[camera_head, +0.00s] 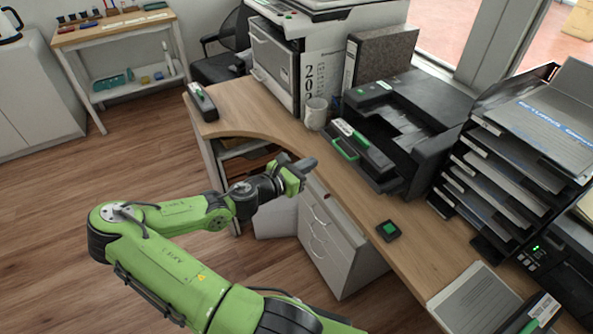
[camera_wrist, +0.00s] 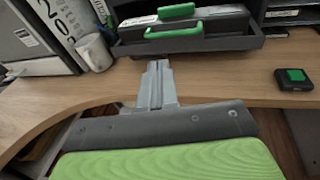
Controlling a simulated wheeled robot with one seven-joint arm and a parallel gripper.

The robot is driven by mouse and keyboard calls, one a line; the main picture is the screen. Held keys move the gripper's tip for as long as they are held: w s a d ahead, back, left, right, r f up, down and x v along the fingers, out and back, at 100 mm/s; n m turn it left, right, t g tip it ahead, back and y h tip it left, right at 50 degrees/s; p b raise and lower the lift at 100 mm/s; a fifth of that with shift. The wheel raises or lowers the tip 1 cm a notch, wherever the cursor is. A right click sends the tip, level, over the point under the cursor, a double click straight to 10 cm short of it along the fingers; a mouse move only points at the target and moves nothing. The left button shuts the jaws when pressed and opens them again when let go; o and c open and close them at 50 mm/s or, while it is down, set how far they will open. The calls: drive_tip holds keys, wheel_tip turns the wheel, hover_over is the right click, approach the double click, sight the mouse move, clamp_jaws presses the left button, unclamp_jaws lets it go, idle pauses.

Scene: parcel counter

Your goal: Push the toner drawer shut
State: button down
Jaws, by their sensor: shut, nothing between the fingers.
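The black printer (camera_head: 422,108) stands on the wooden desk, with its toner drawer (camera_head: 369,165) sticking out at the front. The drawer carries a green handle (camera_head: 345,149) and dark cartridge parts with a white label. In the wrist view the drawer front (camera_wrist: 215,44) and its green handle (camera_wrist: 173,33) are straight ahead of my gripper. My gripper (camera_head: 308,163) is shut and empty over the desk's front edge, left of the drawer in the head view. In the wrist view its closed fingertips (camera_wrist: 158,66) point at the drawer front and appear apart from it.
A white mug (camera_head: 316,113) stands left of the drawer, before a binder (camera_head: 380,57) and a copier (camera_head: 275,65). A black box with a green top (camera_head: 389,231) lies on the desk nearer me. A paper tray stack (camera_head: 505,165) stands right. The desk before the drawer is clear.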

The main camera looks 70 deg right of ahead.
drive_tip(key=s+d+p, duration=0.1)
drive_tip(key=s+d, duration=0.3)
drive_tip(key=d, duration=0.1)
drive_tip(key=shift+s, duration=0.2)
idle(0.3)
drive_tip(key=shift+s+d+p, duration=0.75)
drive_tip(key=shift+s+d, duration=0.9)
drive_tip(key=shift+d, duration=0.25)
drive_tip(key=shift+s+d+p, duration=0.8)
drive_tip(key=shift+s+d, duration=0.9)
drive_tip(key=shift+d, duration=0.15)
drive_tip(key=shift+s+d+p, duration=0.75)
drive_tip(key=shift+s+d, duration=0.9)
drive_tip(key=shift+d, duration=0.25)
drive_tip(key=w+a+p, duration=0.1)
drive_tip(key=w+a, duration=0.7)
drive_tip(key=a, duration=0.1)
